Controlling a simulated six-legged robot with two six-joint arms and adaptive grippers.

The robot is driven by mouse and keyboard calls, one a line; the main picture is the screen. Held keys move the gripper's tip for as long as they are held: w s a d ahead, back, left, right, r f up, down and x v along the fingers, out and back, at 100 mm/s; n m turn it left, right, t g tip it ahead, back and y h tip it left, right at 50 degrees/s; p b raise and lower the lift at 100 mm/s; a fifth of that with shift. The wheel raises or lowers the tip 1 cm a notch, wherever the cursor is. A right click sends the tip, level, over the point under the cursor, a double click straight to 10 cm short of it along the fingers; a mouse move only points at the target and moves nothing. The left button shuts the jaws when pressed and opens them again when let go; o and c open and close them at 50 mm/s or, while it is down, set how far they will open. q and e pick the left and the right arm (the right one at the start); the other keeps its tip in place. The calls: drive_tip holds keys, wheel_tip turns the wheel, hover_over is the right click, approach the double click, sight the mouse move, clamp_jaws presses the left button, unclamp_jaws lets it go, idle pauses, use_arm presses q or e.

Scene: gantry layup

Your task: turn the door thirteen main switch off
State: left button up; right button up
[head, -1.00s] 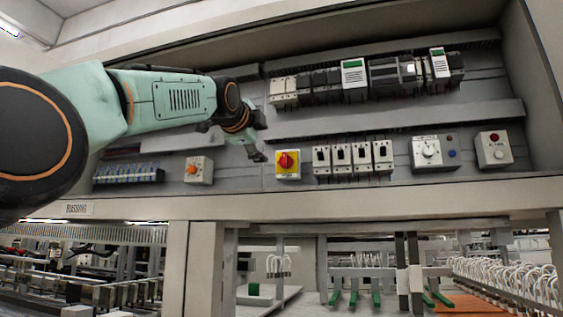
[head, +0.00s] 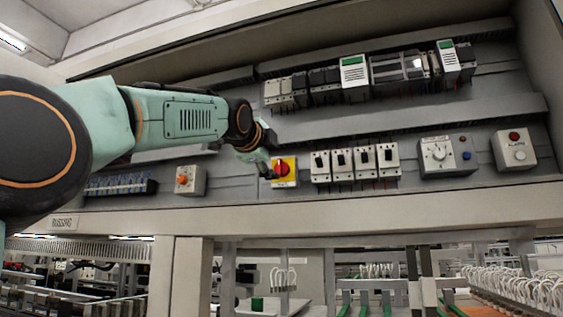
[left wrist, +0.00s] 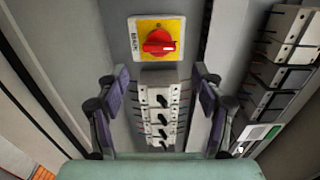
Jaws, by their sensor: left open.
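The main switch is a red rotary handle on a yellow plate (head: 284,171), mounted on the grey cabinet panel left of a row of breakers. It also shows at the top of the left wrist view (left wrist: 158,41), with a label reading "MAIN" beside the handle. My left gripper (head: 262,165) is at the left edge of the yellow plate, close in front of the panel. In the left wrist view its two fingers (left wrist: 158,92) are spread wide with nothing between them, and the switch lies beyond their tips. Whether a finger touches the plate cannot be told. My right gripper is not in view.
Several white breakers (head: 354,162) stand right of the switch. A box with an orange knob (head: 188,180) sits to the left. A selector box (head: 446,156) and a box with a red lamp (head: 514,149) are at the right. A cabinet ledge (head: 350,197) runs below.

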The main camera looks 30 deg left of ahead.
sight(280, 166)
use_arm(q)
drive_tip(key=p+x, duration=0.1)
drive_tip(key=x, duration=0.1)
drive_tip(key=p+x, duration=0.1)
drive_tip(key=x, duration=0.1)
drive_tip(key=p+x, duration=0.2)
drive_tip(key=shift+a, duration=0.25)
drive_tip(key=shift+w+d, duration=0.1)
drive_tip(key=shift+w, duration=0.25)
drive_tip(key=shift+s+a+f, duration=0.1)
drive_tip(key=shift+s+a, duration=0.1)
drive_tip(key=shift+a, duration=0.1)
drive_tip(key=shift+s+a, duration=0.15)
drive_tip(key=shift+s, duration=0.1)
drive_tip(key=shift+c, duration=0.9)
drive_tip(key=shift+w+d, duration=0.3)
drive_tip(key=shift+d, duration=0.1)
drive_tip(key=c, duration=0.5)
drive_tip(key=shift+a, duration=0.1)
drive_tip(key=c, duration=0.5)
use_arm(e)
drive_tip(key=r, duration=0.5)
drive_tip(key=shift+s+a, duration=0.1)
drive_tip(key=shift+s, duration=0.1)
